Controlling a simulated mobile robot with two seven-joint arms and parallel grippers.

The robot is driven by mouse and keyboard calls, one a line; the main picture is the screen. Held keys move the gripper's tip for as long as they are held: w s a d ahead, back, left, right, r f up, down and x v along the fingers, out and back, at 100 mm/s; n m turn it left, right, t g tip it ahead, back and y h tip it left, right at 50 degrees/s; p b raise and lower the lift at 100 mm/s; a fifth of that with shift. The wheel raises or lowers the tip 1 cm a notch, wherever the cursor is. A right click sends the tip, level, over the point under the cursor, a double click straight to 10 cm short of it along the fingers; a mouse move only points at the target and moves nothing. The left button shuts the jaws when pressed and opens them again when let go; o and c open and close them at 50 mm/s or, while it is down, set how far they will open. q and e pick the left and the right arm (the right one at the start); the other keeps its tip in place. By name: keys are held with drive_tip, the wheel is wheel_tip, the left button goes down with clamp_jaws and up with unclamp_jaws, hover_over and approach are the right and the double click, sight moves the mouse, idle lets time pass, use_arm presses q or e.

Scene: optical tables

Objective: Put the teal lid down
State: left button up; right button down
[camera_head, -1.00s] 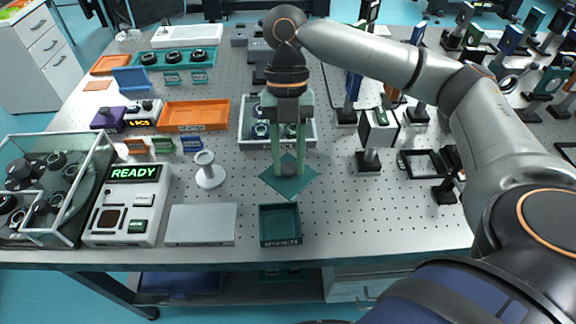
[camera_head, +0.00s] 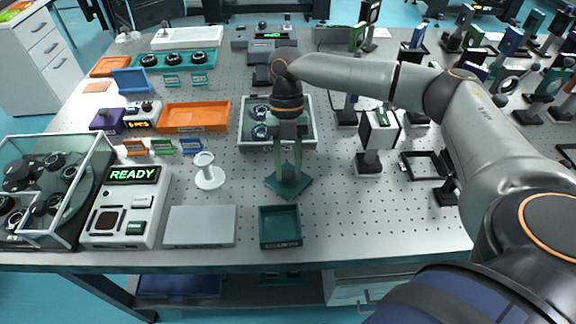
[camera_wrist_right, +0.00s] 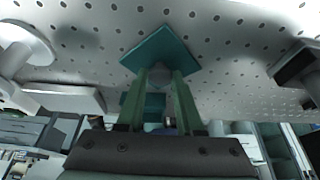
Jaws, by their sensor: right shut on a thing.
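The teal lid (camera_head: 300,186) is a flat square plate with a dark round knob on top. It is at the table's middle, behind the open teal box (camera_head: 280,226), and turned like a diamond in the head view. My right gripper (camera_head: 288,174) points down and is shut on the lid's knob. In the right wrist view the lid (camera_wrist_right: 161,48) shows beyond the green fingers (camera_wrist_right: 160,80), close to the perforated tabletop. I cannot tell whether it touches the table. My left gripper is not in view.
A grey flat plate (camera_head: 200,226) lies left of the teal box. A white spool-shaped stand (camera_head: 209,175) is left of the lid. A grey tray (camera_head: 247,132) with round parts is behind my gripper. A post-mounted cube (camera_head: 378,130) stands to the right. Tabletop right of the box is clear.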

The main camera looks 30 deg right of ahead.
drive_tip(key=shift+f, duration=0.2)
drive_tip(key=c, duration=0.5)
unclamp_jaws()
drive_tip(key=shift+c, duration=0.2)
drive_tip(key=shift+r, duration=0.15)
drive_tip(key=v, duration=1.2)
drive_tip(key=shift+r, duration=0.1)
